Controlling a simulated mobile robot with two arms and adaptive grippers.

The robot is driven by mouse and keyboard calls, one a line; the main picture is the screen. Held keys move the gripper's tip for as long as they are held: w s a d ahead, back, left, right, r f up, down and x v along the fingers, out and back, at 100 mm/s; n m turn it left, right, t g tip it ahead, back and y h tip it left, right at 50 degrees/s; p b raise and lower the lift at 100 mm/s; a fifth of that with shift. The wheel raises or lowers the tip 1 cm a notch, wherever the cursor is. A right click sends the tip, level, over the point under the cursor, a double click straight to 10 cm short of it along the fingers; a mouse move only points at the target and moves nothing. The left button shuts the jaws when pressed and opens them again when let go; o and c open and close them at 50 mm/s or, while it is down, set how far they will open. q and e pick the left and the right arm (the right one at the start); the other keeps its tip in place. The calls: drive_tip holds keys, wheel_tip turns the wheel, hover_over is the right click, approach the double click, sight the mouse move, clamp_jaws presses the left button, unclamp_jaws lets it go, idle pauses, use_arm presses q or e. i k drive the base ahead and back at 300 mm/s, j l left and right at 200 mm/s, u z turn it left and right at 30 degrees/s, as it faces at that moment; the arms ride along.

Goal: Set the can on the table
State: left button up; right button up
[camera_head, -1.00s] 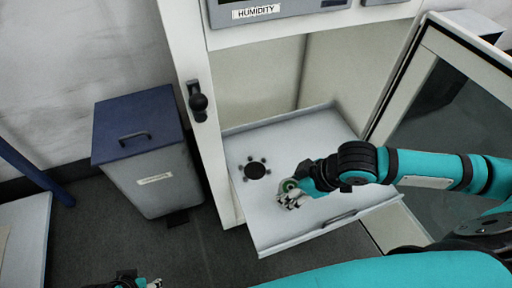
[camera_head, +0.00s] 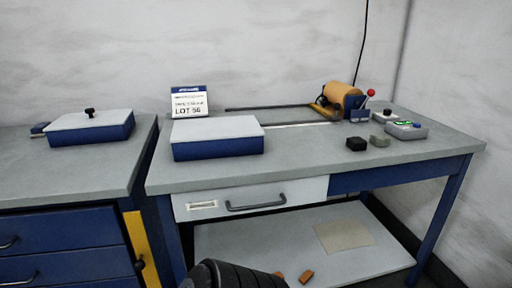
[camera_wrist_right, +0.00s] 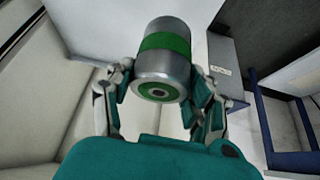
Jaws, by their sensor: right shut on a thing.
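The can (camera_wrist_right: 165,66), silver with a green band, is held between the fingers of my right gripper (camera_wrist_right: 163,82) in the right wrist view. The fingers close on it from both sides. The can does not show in the head view. The table (camera_head: 310,160) with a grey top and blue legs stands in the middle of the head view, its front right part bare. My left gripper is in neither view now.
On the table are a white-lidded blue box (camera_head: 217,146), a LOT 56 sign (camera_head: 189,102), an orange roll (camera_head: 342,96) on a holder, a black block (camera_head: 356,144) and a small device (camera_head: 406,130). A second bench (camera_head: 60,170) stands left. The drawer (camera_head: 250,198) is shut.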

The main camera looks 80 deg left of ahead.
sight(327, 137)
drive_tip(key=u, duration=0.5)
drive_tip(key=k+u, duration=0.15)
drive_tip(key=u, duration=0.3)
drive_tip(key=j+u, duration=0.1)
drive_tip(key=u, duration=0.4)
drive_tip(key=i+l+u, duration=0.2)
drive_tip(key=u, duration=0.3)
drive_tip(key=i+l+u, duration=0.15)
drive_tip(key=l+u, duration=0.2)
drive_tip(key=u, duration=0.15)
drive_tip(key=i+l+u, duration=0.1)
drive_tip(key=l+u, duration=0.35)
drive_tip(key=j, duration=0.1)
